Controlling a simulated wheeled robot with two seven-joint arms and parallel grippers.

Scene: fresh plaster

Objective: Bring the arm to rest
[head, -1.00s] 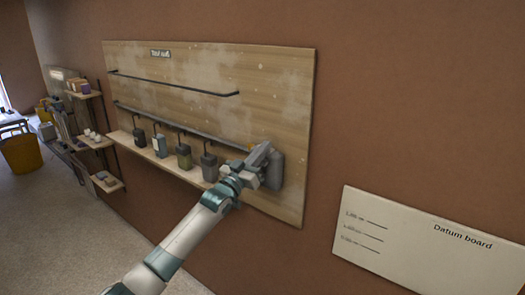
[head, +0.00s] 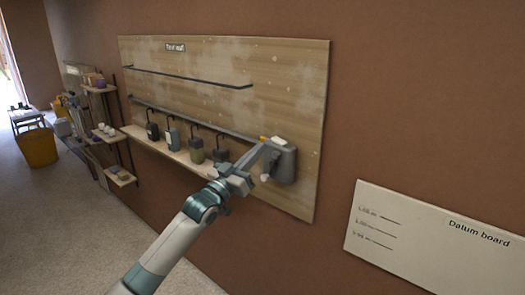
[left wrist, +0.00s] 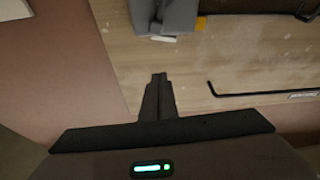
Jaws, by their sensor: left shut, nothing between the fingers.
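My left gripper (head: 262,152) is in front of the right part of the wooden wall board (head: 290,75). Its fingers are closed together with nothing between them. In the left wrist view the shut fingers (left wrist: 158,82) point at the board, with a grey holder (left wrist: 168,15) just beyond their tips. In the head view this grey holder (head: 284,163) is fixed at the board's lower right, close beside the fingertips; whether they touch it cannot be told. My right gripper is not in view.
Several dark containers (head: 196,150) hang from a rail along the board's lower ledge. A white "Datum board" (head: 430,240) is on the wall at the right. Shelves (head: 105,135) and a yellow bin (head: 38,147) stand at the left. The floor below is open.

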